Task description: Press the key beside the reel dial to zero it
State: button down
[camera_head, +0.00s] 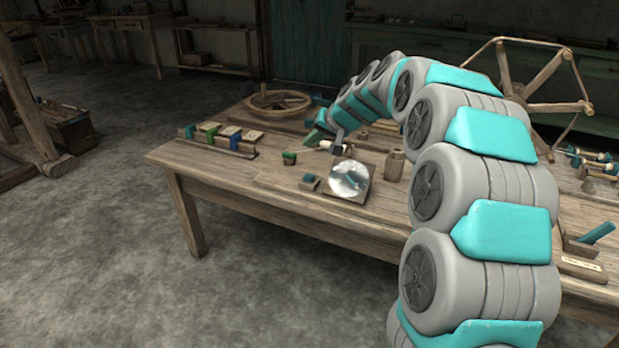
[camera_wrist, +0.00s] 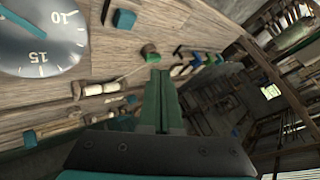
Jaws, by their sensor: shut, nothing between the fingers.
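The reel dial (camera_head: 349,180) is a round white face with a teal needle, on a wooden board on the table. In the wrist view the dial (camera_wrist: 38,42) is cut off at the upper left; the numbers 10 and 15 show. The key (camera_head: 310,182) is a small teal-topped block just left of the dial; its teal top also shows in the wrist view (camera_wrist: 124,18). My gripper (camera_head: 317,138) is above the table, behind the dial and key in the head view. Its green fingers (camera_wrist: 160,76) are shut and empty, apart from the key.
A small green-topped spool (camera_head: 289,157) stands left of the key. A wooden jar (camera_head: 394,165) stands right of the dial. A rack of coloured blocks (camera_head: 217,138) lies at the table's left. A flat wooden wheel (camera_head: 278,93) lies at the back. The front left tabletop is clear.

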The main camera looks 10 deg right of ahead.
aim_at(311, 178)
notch_tip(311, 178, down, 8)
jog(key=b, duration=0.3)
jog(key=shift+r+b, duration=0.2)
jog(key=shift+b, duration=0.15)
dwell(1.6)
jog(key=shift+f+b, duration=0.35)
jog(key=shift+f, duration=0.05)
jog(key=shift+f+b, duration=0.4)
jog(key=shift+f, duration=0.2)
dwell(0.8)
jog(key=shift+r, duration=0.1)
jog(key=shift+r+p, duration=0.5)
jog(key=shift+r, duration=0.45)
jog(key=shift+r+p, duration=1.2)
jog(key=shift+r, duration=1.3)
